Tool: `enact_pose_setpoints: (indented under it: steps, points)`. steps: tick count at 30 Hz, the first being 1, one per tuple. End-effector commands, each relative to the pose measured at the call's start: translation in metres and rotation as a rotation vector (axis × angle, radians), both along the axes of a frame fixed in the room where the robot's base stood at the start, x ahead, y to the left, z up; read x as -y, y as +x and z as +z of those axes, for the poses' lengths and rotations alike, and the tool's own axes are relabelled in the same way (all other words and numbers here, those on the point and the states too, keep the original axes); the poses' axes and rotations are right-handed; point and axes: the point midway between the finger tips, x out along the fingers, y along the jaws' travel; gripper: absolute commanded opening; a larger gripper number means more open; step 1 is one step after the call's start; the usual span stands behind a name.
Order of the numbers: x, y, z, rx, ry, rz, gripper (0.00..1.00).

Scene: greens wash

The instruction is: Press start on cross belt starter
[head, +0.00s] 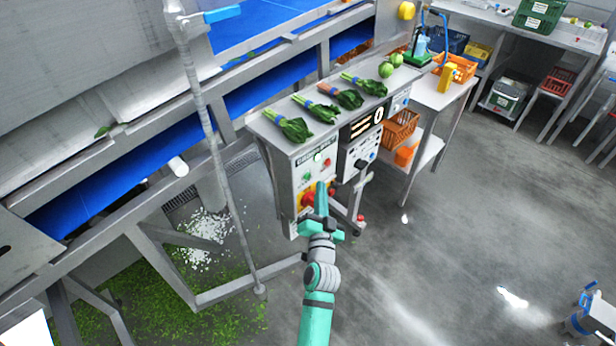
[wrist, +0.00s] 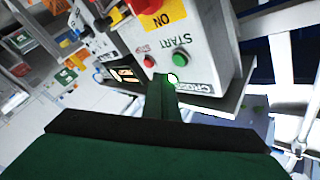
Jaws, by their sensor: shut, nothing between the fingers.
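The cross belt starter (head: 296,190) is a pale grey box on the front of a metal bench. In the wrist view the starter (wrist: 215,40) appears upside down, with a green button (wrist: 179,59) by the word START, a red button (wrist: 149,61), a lit lamp (wrist: 172,78) and part of a "CROSS" label. A red knob (head: 308,198) on a yellow plate sits lower on the box. My gripper (head: 320,188) is shut and empty in front of the box. In the wrist view its fingertips (wrist: 160,84) overlap the panel near the lamp; I cannot tell whether they touch.
Several bunched greens (head: 318,109) lie on the bench top. A scale-like display (head: 365,122) is right of the starter. The blue belt conveyor (head: 110,190) and its frame stand at left. A side table (head: 436,92) with crates is at right. The floor at right is largely clear.

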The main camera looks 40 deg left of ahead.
Motion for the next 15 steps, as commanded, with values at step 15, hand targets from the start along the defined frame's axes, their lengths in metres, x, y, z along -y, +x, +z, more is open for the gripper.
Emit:
enact_pose_setpoints:
  steps: [15]
  points:
    - [0.029,-0.002,0.001,0.002,0.000,0.000,0.00]
